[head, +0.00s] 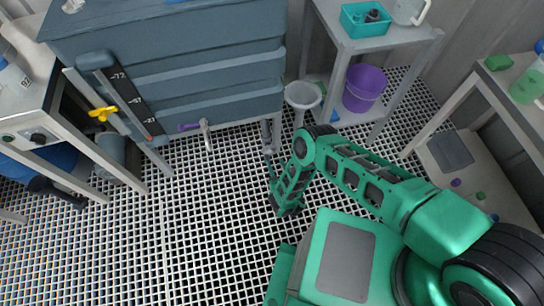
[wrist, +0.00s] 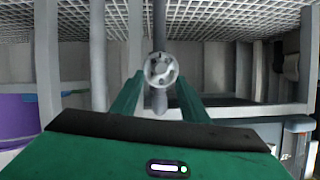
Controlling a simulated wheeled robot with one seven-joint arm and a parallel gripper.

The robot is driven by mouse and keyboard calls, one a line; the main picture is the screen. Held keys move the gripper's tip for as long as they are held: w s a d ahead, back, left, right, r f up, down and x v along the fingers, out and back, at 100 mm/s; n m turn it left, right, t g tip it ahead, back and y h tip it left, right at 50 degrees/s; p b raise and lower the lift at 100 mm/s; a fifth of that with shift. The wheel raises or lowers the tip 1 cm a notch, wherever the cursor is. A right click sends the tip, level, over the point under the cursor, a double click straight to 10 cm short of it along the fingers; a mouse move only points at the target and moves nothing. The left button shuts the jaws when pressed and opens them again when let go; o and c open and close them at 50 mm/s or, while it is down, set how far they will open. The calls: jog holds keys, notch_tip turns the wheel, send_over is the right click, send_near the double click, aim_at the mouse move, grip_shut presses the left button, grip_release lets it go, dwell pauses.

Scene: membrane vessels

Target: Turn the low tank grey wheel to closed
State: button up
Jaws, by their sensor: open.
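The grey wheel (wrist: 161,70) shows in the wrist view as a small round spoked handwheel on a grey stem. It sits between and just beyond the fingertips of my gripper (wrist: 160,82). The two green fingers are apart, one on each side of the wheel, and I cannot tell whether either touches it. In the head view my gripper (head: 270,160) is low at the front right of the blue-grey tank (head: 225,68), by a short grey pipe (head: 266,130). The wheel is too small or hidden to make out there.
A purple lever tap (head: 190,127) and a grey spout (head: 206,135) are on the tank front, left of my gripper. A white funnel (head: 302,95) and a purple bucket (head: 365,88) stand close on the right. The grating floor (head: 215,220) is clear in front.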

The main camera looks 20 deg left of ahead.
aim_at(271, 154)
jog(key=shift+x, duration=3.1)
jog(key=shift+a, duration=0.15)
jog(key=shift+c, duration=0.6)
grip_shut()
